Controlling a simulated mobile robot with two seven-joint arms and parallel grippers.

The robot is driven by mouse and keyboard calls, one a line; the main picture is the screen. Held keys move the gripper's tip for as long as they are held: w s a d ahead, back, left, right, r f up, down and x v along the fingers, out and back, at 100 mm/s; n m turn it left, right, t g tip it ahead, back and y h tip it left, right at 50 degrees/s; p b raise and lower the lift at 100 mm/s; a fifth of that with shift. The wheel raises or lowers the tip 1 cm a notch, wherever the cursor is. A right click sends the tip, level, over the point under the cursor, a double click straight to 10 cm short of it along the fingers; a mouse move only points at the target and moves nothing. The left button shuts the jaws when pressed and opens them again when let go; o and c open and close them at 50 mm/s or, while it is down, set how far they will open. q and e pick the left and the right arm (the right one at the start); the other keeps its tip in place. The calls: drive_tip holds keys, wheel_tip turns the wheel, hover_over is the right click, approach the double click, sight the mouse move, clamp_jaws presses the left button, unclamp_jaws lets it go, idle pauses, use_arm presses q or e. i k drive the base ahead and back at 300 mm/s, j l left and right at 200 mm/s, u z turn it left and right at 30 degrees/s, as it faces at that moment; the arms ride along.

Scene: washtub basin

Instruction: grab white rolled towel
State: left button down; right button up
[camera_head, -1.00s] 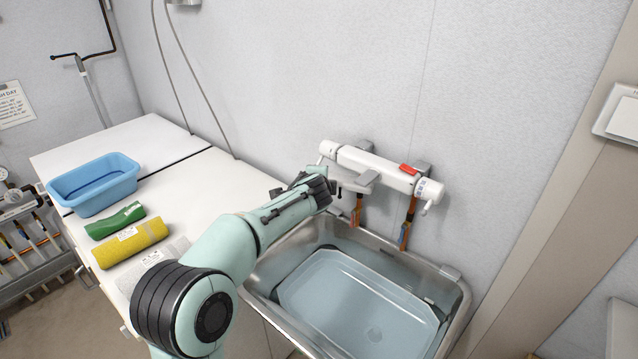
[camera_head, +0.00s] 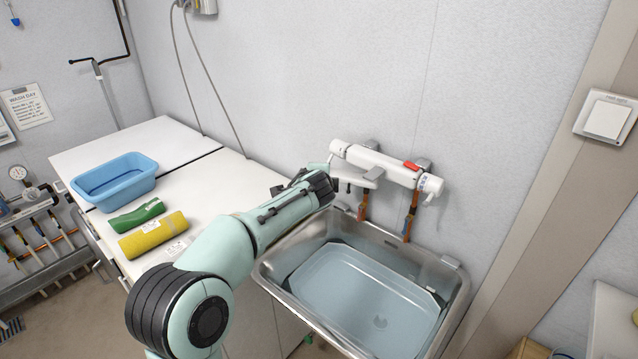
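My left gripper (camera_head: 327,182) is far to the right of the towel, by the tap over the basin's back left corner. Its fingers are small and partly hidden, so I cannot tell whether they are open or shut. My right gripper is not in view.
A yellow roll (camera_head: 153,236), a green roll (camera_head: 136,215) and a blue tub (camera_head: 114,181) stand along the counter. The metal basin (camera_head: 452,300) holds a clear bluish tub (camera_head: 365,300). A white wall tap (camera_head: 385,165) with a red part hangs above it.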

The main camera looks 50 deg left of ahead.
sight(173, 253)
drive_tip(key=k+l, duration=0.8)
drive_tip(key=l, duration=0.2)
